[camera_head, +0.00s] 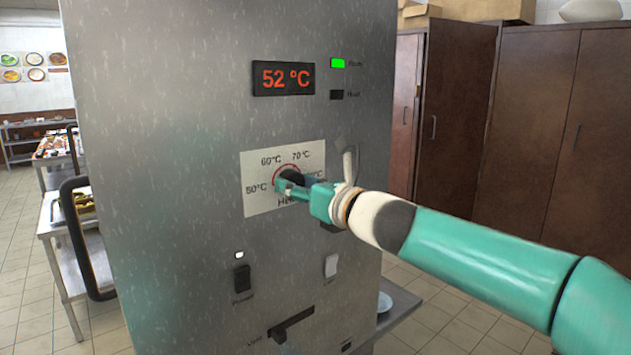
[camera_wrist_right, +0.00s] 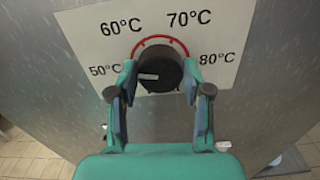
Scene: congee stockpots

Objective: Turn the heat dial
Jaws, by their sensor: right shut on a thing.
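The black round heat dial (camera_wrist_right: 158,72) sits on a white scale plate (camera_wrist_right: 85,30) marked from 50°C to 80°C, with a red arc along its upper edge. In the head view the dial (camera_head: 291,176) is partly covered by my right gripper (camera_head: 284,186). My right gripper's two teal fingers (camera_wrist_right: 159,95) stand on either side of the dial and are shut on it. A pale mark shows on the dial's face. The red display (camera_head: 284,78) above reads 52 °C. My left gripper is in neither view.
A green lamp (camera_head: 338,63) is lit at the top right of the steel panel. Two switches (camera_head: 242,279) (camera_head: 331,265) and a slotted lever (camera_head: 291,320) sit below the dial. Brown cabinets (camera_head: 540,130) stand at right; a steel table (camera_head: 60,215) stands at left.

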